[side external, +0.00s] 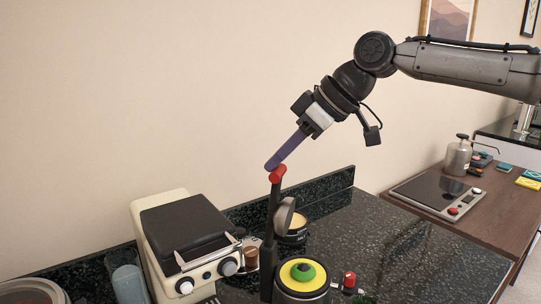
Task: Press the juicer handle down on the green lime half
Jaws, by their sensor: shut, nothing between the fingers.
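The juicer (268,255) stands at the front of the dark speckled counter. Its black handle (273,195) points up, nearly upright, with a red grip (278,173) across its top. A grey round press head (284,215) hangs beside the handle, above and apart from the lime. The green lime half (302,272) sits in the yellow-topped round cup (290,266) at the juicer's base. My gripper (273,163) comes down from the upper right with its long purple fingers shut and empty. The fingertips are right by the red grip; I cannot tell whether they touch it.
A cream appliance (155,225) with a black top stands left of the juicer. The counter (400,255) farther right is clear.

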